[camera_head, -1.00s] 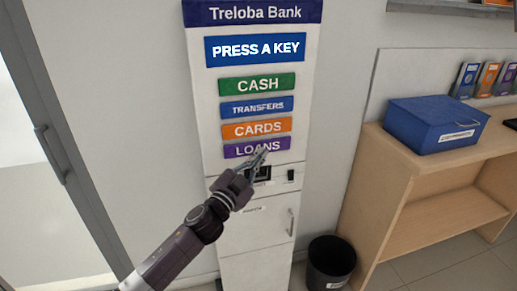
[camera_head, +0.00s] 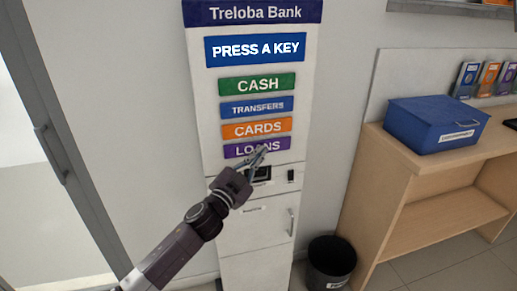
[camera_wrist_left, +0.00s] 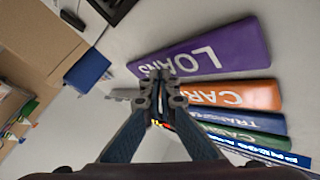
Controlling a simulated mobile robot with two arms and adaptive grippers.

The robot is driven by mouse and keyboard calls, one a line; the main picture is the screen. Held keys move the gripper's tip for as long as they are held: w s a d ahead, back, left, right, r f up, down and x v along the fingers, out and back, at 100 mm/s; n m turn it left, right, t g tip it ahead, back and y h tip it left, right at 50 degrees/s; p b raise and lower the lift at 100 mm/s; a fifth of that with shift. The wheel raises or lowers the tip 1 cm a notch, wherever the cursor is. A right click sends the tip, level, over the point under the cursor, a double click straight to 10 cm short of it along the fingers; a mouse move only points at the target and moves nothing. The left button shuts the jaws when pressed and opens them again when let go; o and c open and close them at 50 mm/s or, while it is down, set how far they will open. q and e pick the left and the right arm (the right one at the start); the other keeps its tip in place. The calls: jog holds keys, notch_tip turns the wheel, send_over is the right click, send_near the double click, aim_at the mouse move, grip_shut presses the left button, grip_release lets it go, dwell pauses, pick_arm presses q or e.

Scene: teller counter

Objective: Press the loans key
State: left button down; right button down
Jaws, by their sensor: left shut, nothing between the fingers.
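The purple LOANS key (camera_head: 240,149) is the lowest of the coloured keys on the white Treloba Bank kiosk (camera_head: 208,120). The kiosk screen (camera_head: 255,50) reads "PRESS A KEY". My left gripper (camera_head: 262,152) is shut and empty, with its tips over the right part of the LOANS key in the head view. In the left wrist view the shut fingers (camera_wrist_left: 157,78) point at the near end of the purple LOANS key (camera_wrist_left: 215,50). I cannot tell whether the tips touch it. My right gripper is not in view.
Above LOANS are the orange CARDS key (camera_head: 257,128), blue TRANSFERS key (camera_head: 257,107) and green CASH key (camera_head: 257,84). A dark slot (camera_head: 260,173) sits below. A black bin (camera_head: 331,262) and wooden desk (camera_head: 385,180) with a blue box (camera_head: 432,122) stand right.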

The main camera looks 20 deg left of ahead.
pick_arm(q)
jog(key=shift+w+a, duration=0.3)
jog(key=shift+w, duration=0.05)
dwell(0.7)
dwell(0.4)
jog(key=shift+s+d, duration=0.5)
jog(key=shift+s, duration=0.25)
jog(key=s+d, duration=0.1)
jog(key=s, duration=0.1)
jog(key=s+d+p, duration=0.1)
jog(key=s, duration=0.1)
jog(key=shift+d, duration=0.4)
dwell(0.3)
